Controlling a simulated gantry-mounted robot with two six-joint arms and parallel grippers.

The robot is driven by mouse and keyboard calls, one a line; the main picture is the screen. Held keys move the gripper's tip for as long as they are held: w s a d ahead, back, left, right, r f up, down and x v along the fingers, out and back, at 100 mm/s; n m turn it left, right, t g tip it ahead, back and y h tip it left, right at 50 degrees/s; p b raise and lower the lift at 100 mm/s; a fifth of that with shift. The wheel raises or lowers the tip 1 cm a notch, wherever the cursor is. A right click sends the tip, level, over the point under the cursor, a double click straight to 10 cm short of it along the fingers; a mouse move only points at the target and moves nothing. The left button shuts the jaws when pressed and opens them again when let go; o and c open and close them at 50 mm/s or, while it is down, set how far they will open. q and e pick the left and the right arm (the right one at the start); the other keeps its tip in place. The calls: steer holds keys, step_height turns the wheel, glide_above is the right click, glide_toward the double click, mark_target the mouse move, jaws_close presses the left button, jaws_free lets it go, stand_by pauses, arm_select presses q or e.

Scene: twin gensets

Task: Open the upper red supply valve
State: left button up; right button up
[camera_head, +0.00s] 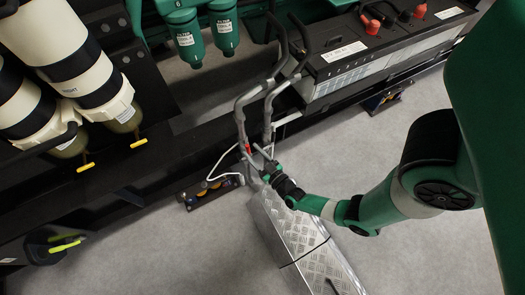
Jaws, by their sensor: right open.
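My right gripper (264,161) reaches in from the right and sits at the lower end of two bent grey pipes (240,112), above a silver tread-plate cover. It is open. A small red piece (248,149) shows just left of the fingertips, beside the pipes; it may be a red valve handle. The gripper and pipes partly hide it, so I cannot tell its position or whether the fingers touch it. No second red valve is clearly visible. My left gripper is not in view.
A battery (345,52) with red and black terminals stands at upper right. White-and-black filter cylinders (62,48) with yellow drain levers are at upper left. Green filters (187,40) hang at the top. A tread-plate cover (300,240) lies below the gripper. Grey floor is open around it.

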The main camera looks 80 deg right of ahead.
steer(key=p+v, duration=0.1)
steer(key=v, duration=0.7)
steer(key=shift+p, duration=0.4)
